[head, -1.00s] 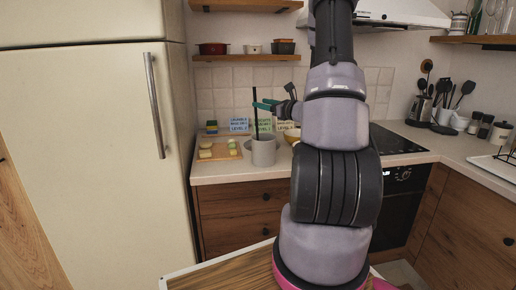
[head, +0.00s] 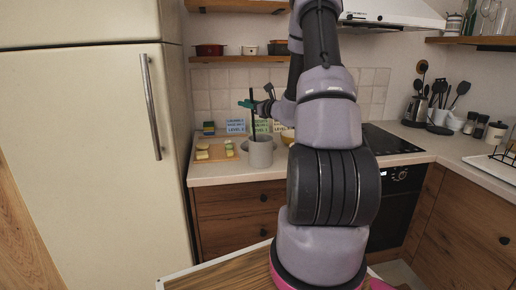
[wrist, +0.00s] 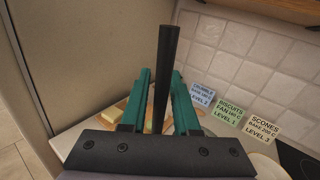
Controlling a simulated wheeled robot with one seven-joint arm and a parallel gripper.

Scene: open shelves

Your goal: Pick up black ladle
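The black ladle shows as a long dark handle (head: 252,122) standing nearly upright out of a grey pot (head: 261,155) on the counter. Its bowl end is hidden inside the pot. My gripper (head: 247,104) has green fingers and is at the upper part of the handle. In the wrist view, the handle (wrist: 168,55) stands between the two fingers of my gripper (wrist: 161,80). The fingers are spread, with a gap visible beside the handle, most clearly near their bases.
A wooden board (head: 216,154) with food pieces lies left of the pot. Recipe cards (wrist: 262,131) lean at the tiled wall behind. The fridge (head: 90,150) bounds the left side, the hob (head: 390,140) the right. A shelf (head: 238,59) hangs above.

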